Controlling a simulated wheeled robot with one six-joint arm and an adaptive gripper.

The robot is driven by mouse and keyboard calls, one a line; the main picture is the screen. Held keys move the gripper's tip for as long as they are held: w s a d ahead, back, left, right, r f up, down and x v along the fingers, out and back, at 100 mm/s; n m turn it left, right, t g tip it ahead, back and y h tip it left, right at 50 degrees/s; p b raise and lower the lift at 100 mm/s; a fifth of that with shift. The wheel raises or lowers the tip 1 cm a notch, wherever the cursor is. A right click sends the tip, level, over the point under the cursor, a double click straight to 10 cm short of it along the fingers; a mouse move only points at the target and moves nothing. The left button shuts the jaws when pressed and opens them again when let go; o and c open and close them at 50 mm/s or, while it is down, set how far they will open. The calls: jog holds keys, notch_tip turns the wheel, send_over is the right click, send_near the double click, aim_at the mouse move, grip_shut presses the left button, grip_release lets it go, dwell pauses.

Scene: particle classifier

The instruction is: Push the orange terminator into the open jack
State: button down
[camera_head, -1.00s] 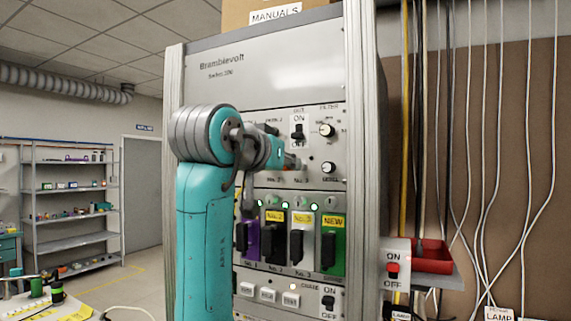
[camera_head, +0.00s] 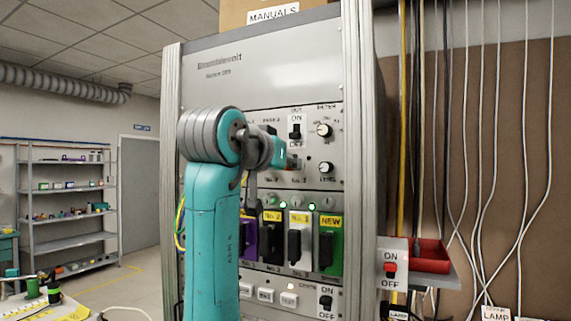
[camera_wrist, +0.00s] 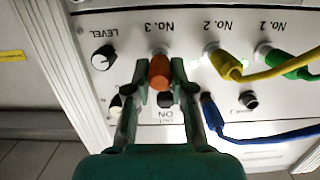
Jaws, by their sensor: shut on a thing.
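The orange terminator (camera_wrist: 159,73) is between the two fingers of my gripper (camera_wrist: 160,80) in the wrist view, which shows the panel upside down. My gripper is shut on it. The terminator points at the panel in line with the jack marked No. 3 (camera_wrist: 158,51). Only the pale rim of that jack shows behind it, so I cannot tell how deep it sits. In the head view my arm hides most of this spot; a small orange-red patch, likely the terminator, shows at the gripper's end.
A yellow plug (camera_wrist: 226,65) is at jack No. 2 and a green plug (camera_wrist: 276,62) at No. 1. A blue plug (camera_wrist: 211,112) is close beside my right finger. A dark socket (camera_wrist: 249,100) is empty. The LEVEL knob (camera_wrist: 104,58) is left of No. 3.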

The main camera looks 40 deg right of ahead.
jog(key=shift+w+d, duration=0.2)
jog(key=shift+d, duration=0.4)
jog(key=c, duration=0.9)
grip_release()
jog(key=v, duration=1.2)
